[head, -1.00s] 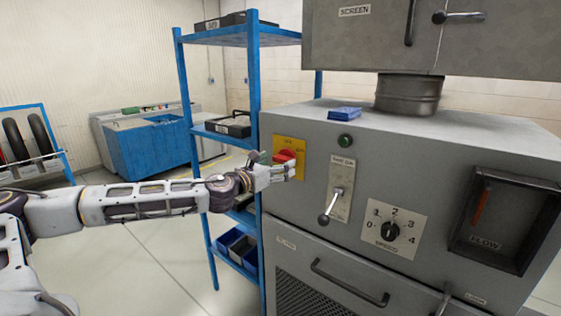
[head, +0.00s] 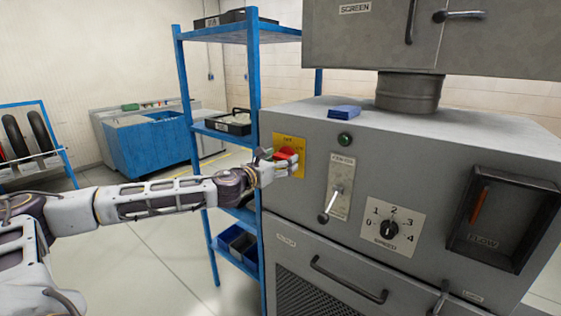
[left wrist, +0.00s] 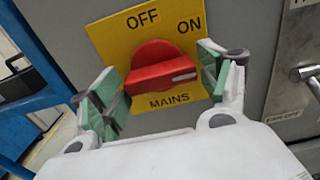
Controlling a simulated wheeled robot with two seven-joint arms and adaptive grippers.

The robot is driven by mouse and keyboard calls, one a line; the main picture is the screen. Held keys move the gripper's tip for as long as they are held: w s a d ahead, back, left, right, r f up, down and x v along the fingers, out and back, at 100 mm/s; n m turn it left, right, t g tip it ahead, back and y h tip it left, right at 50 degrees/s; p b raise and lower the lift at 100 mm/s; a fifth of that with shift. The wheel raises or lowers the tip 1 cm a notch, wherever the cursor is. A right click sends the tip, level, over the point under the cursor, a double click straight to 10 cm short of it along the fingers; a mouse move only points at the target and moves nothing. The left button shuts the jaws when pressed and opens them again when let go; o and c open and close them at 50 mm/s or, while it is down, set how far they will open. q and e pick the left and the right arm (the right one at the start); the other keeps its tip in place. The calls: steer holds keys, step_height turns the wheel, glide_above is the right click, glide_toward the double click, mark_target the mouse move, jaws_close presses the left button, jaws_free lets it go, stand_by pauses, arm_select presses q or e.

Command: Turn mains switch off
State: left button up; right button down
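The mains switch is a red rotary knob (left wrist: 160,68) on a yellow plate (left wrist: 112,35) marked OFF at the top, ON at the upper right and MAINS below. The white line on its bar handle points right, on the ON side. In the head view the knob (head: 287,152) is partly hidden by my left gripper (head: 281,163). In the left wrist view my left gripper (left wrist: 163,82) is open, with one green-padded finger at each end of the handle. The fingers are very close to the handle; I cannot tell whether they touch it. My right gripper is not in view.
On the grey cabinet (head: 450,140), right of the switch, are a lever (head: 331,203), a speed dial (head: 390,229) and a flow gauge (head: 503,220). A green button (head: 345,140) sits above. A blue shelf rack (head: 255,75) stands close on the left.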

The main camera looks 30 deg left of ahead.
arm_select(q)
steer(key=c, duration=0.6)
steer(key=shift+o, duration=0.2)
steer(key=shift+n, duration=0.4)
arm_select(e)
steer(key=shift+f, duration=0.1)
arm_select(q)
steer(key=n+b, duration=0.3)
steer(key=n, duration=0.5)
steer(key=n+b, duration=0.3)
steer(key=n, duration=0.4)
steer(key=shift+a+n+b, duration=0.1)
steer(key=shift+n+b, duration=0.2)
steer(key=shift+b, duration=0.1)
steer(key=shift+r+n+b, duration=0.1)
steer(key=shift+n+b, duration=0.25)
steer(key=shift+n, duration=0.45)
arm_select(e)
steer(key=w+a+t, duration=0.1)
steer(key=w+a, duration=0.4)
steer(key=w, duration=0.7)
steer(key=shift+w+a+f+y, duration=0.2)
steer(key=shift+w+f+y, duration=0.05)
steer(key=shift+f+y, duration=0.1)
